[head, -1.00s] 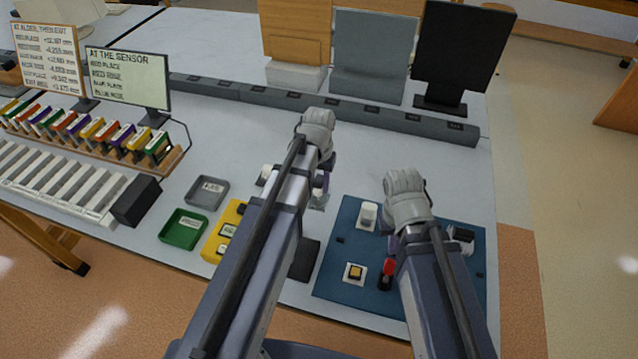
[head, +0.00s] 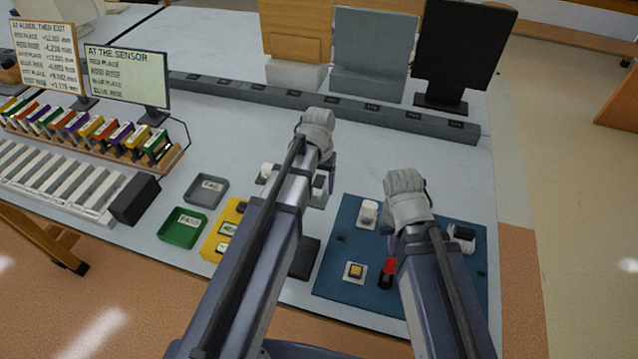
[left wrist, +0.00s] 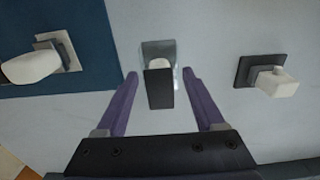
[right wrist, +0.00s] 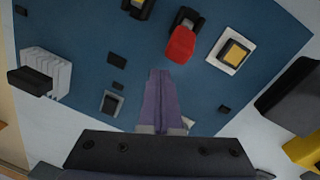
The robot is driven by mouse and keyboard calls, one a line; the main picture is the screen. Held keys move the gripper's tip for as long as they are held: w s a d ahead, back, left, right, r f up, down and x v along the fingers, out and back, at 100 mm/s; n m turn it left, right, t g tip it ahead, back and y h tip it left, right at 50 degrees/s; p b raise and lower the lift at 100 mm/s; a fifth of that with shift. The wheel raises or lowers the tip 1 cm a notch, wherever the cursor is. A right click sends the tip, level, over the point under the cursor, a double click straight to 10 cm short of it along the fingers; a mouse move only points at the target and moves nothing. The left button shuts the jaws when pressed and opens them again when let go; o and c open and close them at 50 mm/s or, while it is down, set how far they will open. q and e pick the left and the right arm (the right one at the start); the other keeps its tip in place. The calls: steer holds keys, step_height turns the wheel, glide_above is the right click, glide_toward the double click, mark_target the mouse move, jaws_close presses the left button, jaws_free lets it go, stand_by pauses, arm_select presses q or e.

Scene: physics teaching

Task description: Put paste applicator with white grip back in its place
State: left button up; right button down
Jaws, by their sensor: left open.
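My left gripper (left wrist: 159,75) is open. Between its fingertips is a dark upright block (left wrist: 159,92) with a white part behind it, over a clear or shiny square pad (left wrist: 158,47); it shows no firm hold. A white-gripped piece on a dark square base (left wrist: 275,80) stands to the right in the left wrist view. Another white piece (left wrist: 30,66) is on the blue board at left; it also shows in the head view (head: 368,213). I cannot tell which is the paste applicator. My right gripper (right wrist: 160,75) has its fingers together, empty, above the blue board.
The blue board (head: 335,275) carries a red-capped part (head: 388,268), a yellow button (head: 355,271) and a finned block (right wrist: 45,72). Green (head: 183,228) and grey (head: 206,190) trays and a yellow box (head: 222,235) lie left of my left arm. A long grey rail (head: 300,100) runs behind.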

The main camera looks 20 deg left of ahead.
arm_select(q)
steer(key=shift+r, duration=0.1)
arm_select(e)
steer(key=shift+r, duration=0.1)
arm_select(q)
step_height(320, 180, up, 8)
steer(key=p, duration=0.8)
steer(key=shift+f, duration=0.2)
arm_select(e)
step_height(320, 180, up, 8)
steer(key=shift+f, duration=0.2)
arm_select(q)
steer(key=s+d+f+m+b, duration=0.1)
steer(key=s+d+b, duration=0.1)
steer(key=s+d, duration=0.1)
steer(key=s+d+f+m+b, duration=0.1)
steer(key=s+d+f, duration=0.1)
steer(key=s, duration=0.4)
steer(key=s+d+f+m+y+b, duration=0.1)
steer(key=s+d+f+b, duration=0.1)
steer(key=s+d, duration=0.2)
steer(key=shift+s+d+f+b, duration=0.15)
steer(key=shift+s+d+b, duration=0.15)
steer(key=shift+d, duration=0.2)
arm_select(e)
step_height(320, 180, down, 5)
steer(key=shift+f, duration=0.15)
arm_select(q)
steer(key=shift+s+d, duration=0.25)
steer(key=shift+s, duration=0.1)
